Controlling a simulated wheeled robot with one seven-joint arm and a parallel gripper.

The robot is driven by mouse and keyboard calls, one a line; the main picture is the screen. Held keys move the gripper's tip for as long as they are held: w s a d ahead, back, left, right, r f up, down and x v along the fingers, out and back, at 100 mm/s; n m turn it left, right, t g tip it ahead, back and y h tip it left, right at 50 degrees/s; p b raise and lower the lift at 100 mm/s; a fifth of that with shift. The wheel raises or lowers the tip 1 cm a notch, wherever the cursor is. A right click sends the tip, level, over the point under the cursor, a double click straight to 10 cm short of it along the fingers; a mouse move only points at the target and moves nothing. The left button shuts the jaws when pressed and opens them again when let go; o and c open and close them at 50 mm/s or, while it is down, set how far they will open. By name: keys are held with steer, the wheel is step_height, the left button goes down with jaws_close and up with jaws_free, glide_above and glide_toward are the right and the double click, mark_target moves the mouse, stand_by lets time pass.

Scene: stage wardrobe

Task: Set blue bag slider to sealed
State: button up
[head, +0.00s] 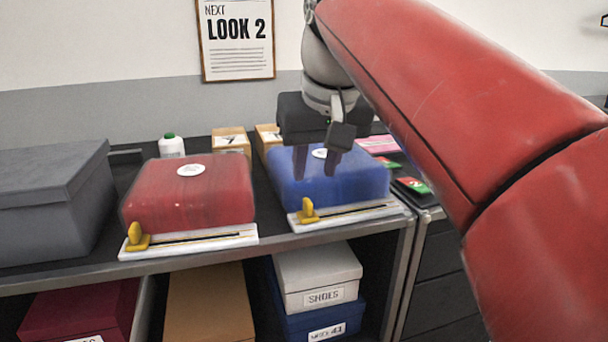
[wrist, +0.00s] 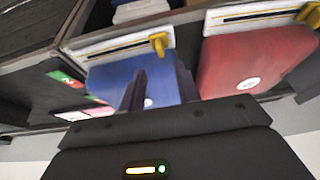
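The blue bag (head: 345,185) lies on the shelf top with a white slider strip (head: 360,214) along its front. Its yellow slider (head: 308,208) stands at the left end of the dark slot. In the wrist view the blue bag (wrist: 110,80) appears turned round, with its yellow slider (wrist: 158,42) at the right end of the strip. My gripper (head: 316,170) is above the blue bag, behind the slider and apart from it. Its two fingers point down with an empty gap, also visible in the wrist view (wrist: 160,85). Whether the fingertips touch the bag is unclear.
A red bag (head: 190,200) with its own yellow slider (head: 137,236) lies to the left. A grey box (head: 45,205) stands at far left. A white bottle (head: 171,146) and small cartons (head: 231,141) stand behind. Boxes fill the shelf below.

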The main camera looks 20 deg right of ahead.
mark_target(308, 201)
steer(key=b+x, duration=0.1)
steer(key=x, duration=0.6)
steer(key=shift+w+a+f, duration=0.1)
steer(key=shift+f, duration=0.15)
steer(key=shift+c, duration=0.4)
jaws_close()
